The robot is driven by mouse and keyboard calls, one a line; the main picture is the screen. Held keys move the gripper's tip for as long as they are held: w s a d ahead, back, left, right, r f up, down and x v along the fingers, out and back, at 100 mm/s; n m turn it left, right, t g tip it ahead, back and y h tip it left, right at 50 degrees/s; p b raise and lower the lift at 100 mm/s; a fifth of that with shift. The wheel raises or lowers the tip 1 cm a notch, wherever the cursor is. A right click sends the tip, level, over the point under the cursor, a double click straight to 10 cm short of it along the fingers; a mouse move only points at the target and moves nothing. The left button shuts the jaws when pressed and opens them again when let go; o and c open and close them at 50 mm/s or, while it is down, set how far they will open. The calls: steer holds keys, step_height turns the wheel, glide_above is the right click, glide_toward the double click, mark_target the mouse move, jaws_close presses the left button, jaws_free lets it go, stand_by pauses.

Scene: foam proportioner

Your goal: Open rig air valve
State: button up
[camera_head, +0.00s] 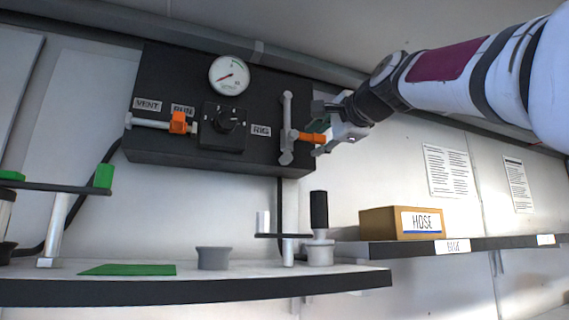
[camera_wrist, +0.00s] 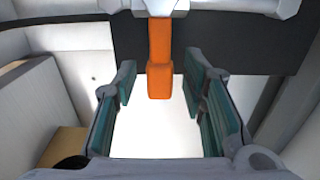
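The rig air valve is on the right end of the black panel, beside the RIG label (camera_head: 261,130). Its orange handle (camera_head: 308,137) sticks out to the right from a grey vertical fitting (camera_head: 287,125). My gripper (camera_head: 322,127) is at the handle's outer end, reaching in from the right. In the wrist view the orange handle (camera_wrist: 160,62) points down toward my gripper (camera_wrist: 159,84), between two green-padded fingers. The fingers are open, with a clear gap on both sides of the handle.
The black panel (camera_head: 160,100) also carries a gauge (camera_head: 229,75), a black knob (camera_head: 227,122) and an orange vent-side handle (camera_head: 178,123). Below are a shelf (camera_head: 200,286) with fittings and a HOSE box (camera_head: 385,222). The wall right of the panel is mostly clear.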

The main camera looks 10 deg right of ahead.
steer(key=shift+w+a, duration=0.1)
steer(key=shift+w, duration=0.2)
jaws_close()
